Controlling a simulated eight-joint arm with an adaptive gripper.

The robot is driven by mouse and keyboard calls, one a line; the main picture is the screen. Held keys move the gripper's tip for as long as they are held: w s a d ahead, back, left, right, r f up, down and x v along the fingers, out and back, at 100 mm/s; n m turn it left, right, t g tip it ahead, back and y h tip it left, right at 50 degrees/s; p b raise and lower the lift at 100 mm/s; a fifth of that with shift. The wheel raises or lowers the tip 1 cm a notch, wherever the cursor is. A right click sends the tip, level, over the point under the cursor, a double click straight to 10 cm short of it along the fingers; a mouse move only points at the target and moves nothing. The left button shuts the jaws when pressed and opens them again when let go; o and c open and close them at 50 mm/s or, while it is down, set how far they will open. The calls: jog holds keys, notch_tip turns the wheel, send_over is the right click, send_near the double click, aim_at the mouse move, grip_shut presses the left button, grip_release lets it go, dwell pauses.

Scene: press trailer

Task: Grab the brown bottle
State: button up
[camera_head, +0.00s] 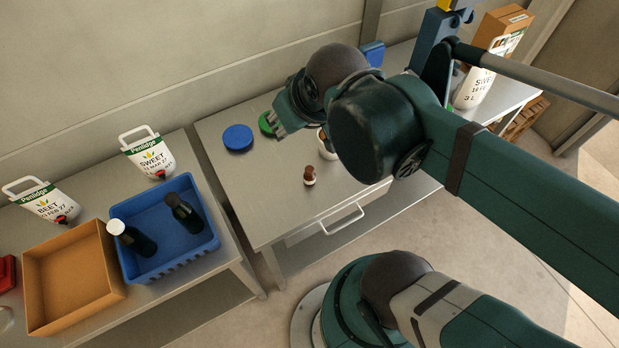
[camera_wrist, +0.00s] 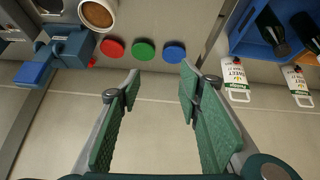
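Two dark bottles lean in the blue crate (camera_head: 150,266): one with a white cap (camera_head: 132,238), one with a dark cap (camera_head: 184,213). Their glass looks near black, so its colour is unclear. Bottles also show in the wrist view's upper right (camera_wrist: 270,30). My gripper (camera_wrist: 160,82) is open and empty. In the head view it is above the table's back, near the discs, apart from the brown item and the bottles.
Blue (camera_head: 238,138) and green (camera_head: 265,124) discs lie on the table; a red disc (camera_wrist: 113,48) shows in the wrist view, near a cup with brown contents (camera_wrist: 97,14). White pouches (camera_head: 148,153) stand behind the crate. An empty orange-brown box (camera_head: 70,275) is left of it.

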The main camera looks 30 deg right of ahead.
notch_tip(320, 180, down, 10)
jog(key=w+d+n+g+h+b, duration=0.2)
jog(key=w+n+g+b, duration=0.1)
jog(key=n, duration=0.5)
jog(key=n+g+h+b, duration=0.2)
jog(key=n+g+b, duration=0.1)
jog(key=n, duration=0.5)
send_near(309, 169)
jog(key=shift+w+d+f+n+g, duration=0.15)
jog(key=shift+f+n, duration=0.15)
jog(key=shift+f, duration=0.15)
jog(key=shift+w+d+f+n+g, duration=0.1)
jog(key=shift+d+f+n, duration=0.1)
jog(key=shift+f+n, duration=0.15)
jog(key=shift+w+d+f+n+g, duration=0.15)
jog(key=shift+f+n, duration=0.1)
jog(key=shift+f, duration=0.25)
jog(key=shift+x, duration=1.3)
jog(key=shift+b+x, duration=0.5)
jog(key=shift+x, duration=2.1)
jog(key=shift+c, duration=0.3)
